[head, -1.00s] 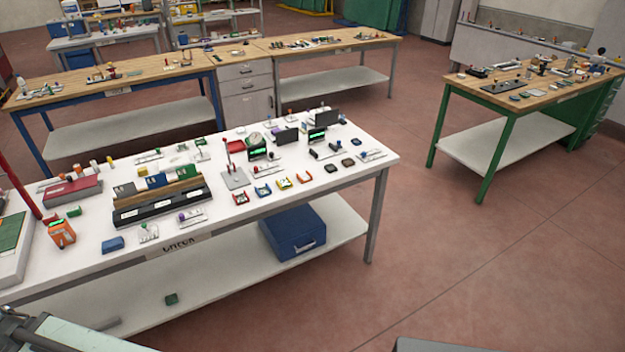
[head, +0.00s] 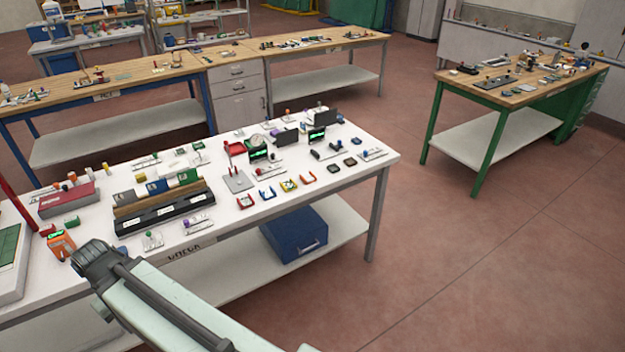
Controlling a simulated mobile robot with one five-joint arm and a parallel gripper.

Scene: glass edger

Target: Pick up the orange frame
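The orange frame (head: 307,178) is a small open U-shaped piece lying on the white bench (head: 345,195). It is the rightmost of a row of similar frames near the bench's front edge. To its left lie a yellow frame (head: 289,185), a blue frame (head: 267,192) and a red frame (head: 245,201). Nothing touches the orange frame. My arm crosses the lower left of the head view, well away from the orange frame. No fingers of my gripper show.
A black rack with binders (head: 165,214) and an orange meter (head: 61,245) stand on the bench's left part. Small dark displays (head: 317,134) stand behind the frames. A blue bin (head: 293,234) sits on the lower shelf.

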